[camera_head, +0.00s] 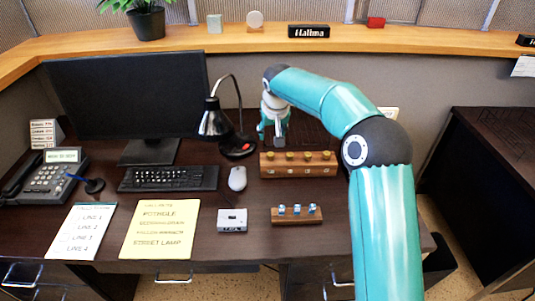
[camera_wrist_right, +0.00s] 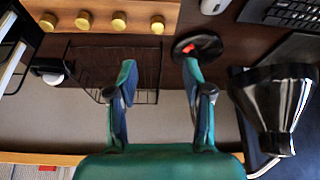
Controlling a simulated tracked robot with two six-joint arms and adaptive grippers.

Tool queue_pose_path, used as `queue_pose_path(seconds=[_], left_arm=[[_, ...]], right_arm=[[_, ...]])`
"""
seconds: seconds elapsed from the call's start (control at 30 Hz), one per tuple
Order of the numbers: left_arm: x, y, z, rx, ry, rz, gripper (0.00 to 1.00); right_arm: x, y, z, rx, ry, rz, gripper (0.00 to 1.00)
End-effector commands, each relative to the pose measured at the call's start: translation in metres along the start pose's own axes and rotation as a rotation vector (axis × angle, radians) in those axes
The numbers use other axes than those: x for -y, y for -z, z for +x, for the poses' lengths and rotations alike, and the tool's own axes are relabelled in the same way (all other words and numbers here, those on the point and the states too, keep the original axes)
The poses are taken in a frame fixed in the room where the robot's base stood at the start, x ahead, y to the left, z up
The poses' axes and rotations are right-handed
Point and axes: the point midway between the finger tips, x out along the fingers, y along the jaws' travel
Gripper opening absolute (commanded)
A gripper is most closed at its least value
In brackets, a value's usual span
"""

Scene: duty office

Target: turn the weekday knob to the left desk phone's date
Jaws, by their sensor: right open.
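A wooden block (camera_head: 270,168) with a row of several yellow knobs (camera_head: 290,156) stands on the desk right of centre; the knobs also show in the right wrist view (camera_wrist_right: 119,21). Their markings are too small to read, so I cannot tell which is the weekday knob. My right gripper (camera_head: 272,134) is open and empty, behind the block's left end and apart from the knobs. My left gripper is not in view.
A black lamp (camera_head: 214,122) stands just left of my right gripper. A black wire basket (camera_wrist_right: 90,72) is beside it. A mouse (camera_head: 237,178), keyboard (camera_head: 170,178), grey box (camera_head: 232,228) and small switch board (camera_head: 297,219) lie nearby. The desk between block and switch board is clear.

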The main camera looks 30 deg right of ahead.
Motion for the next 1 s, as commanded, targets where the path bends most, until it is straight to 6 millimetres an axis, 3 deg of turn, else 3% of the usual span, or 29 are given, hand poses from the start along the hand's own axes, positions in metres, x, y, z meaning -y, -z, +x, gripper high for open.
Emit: queue_pose_path(seconds=[0.3, 0.5, 0.7, 1.0], left_arm=[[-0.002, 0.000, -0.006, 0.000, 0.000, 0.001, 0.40], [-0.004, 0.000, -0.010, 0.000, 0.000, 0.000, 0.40], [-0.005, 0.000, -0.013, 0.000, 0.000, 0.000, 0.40], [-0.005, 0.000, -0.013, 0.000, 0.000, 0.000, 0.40]], right_arm=[[-0.005, -0.002, 0.071, 0.007, -0.003, 0.007, 0.50], [-0.005, -0.002, 0.108, 0.005, -0.003, 0.007, 0.50], [-0.005, -0.002, 0.127, 0.002, -0.002, 0.006, 0.50], [-0.005, -0.002, 0.132, 0.001, -0.002, 0.007, 0.50]])
